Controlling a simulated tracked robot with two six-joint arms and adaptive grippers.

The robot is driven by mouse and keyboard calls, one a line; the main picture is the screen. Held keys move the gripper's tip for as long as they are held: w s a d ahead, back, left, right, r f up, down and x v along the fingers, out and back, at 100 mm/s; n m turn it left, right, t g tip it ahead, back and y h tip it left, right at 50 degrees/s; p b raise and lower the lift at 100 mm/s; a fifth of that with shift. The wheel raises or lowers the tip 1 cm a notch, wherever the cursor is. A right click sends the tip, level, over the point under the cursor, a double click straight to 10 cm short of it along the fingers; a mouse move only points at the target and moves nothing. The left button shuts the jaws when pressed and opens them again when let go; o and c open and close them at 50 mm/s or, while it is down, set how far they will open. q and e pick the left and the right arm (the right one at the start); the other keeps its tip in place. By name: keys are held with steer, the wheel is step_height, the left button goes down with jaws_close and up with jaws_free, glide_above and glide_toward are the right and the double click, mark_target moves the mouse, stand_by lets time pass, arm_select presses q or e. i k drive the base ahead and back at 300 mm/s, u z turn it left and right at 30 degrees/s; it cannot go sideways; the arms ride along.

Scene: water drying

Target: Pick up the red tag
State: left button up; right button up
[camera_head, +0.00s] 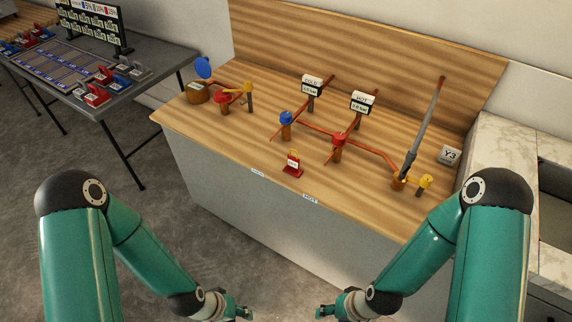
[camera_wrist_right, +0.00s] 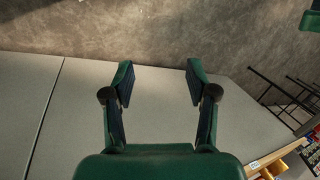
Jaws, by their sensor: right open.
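A small red tag (camera_head: 293,165) with a white label stands upright on the wooden worktop, near its front edge and left of the lower red-handled valve. More red tags (camera_head: 97,94) sit on the dark table at the far left. My left gripper (camera_head: 243,312) is at the bottom of the head view, in front of and below the worktop; its fingers are too small and cut off to judge. My right gripper (camera_head: 324,312) is also low in front of the cabinet, apart from the tag. In the right wrist view it (camera_wrist_right: 160,78) is open, with nothing between its fingers.
Copper pipes with a blue valve (camera_head: 286,118), a red valve (camera_head: 339,139), gauge signs (camera_head: 362,102) and a tall grey-handled tool (camera_head: 421,132) rise from the worktop (camera_head: 230,145). A Y3 block (camera_head: 450,155) stands at right. The worktop left of the red tag is bare.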

mark_target(292, 167)
steer(key=u, duration=0.1)
steer(key=i, duration=0.2)
steer(key=z, duration=2.7)
steer(key=k, duration=1.4)
steer(key=u, duration=1)
steer(key=i, duration=1)
steer(key=u, duration=0.15)
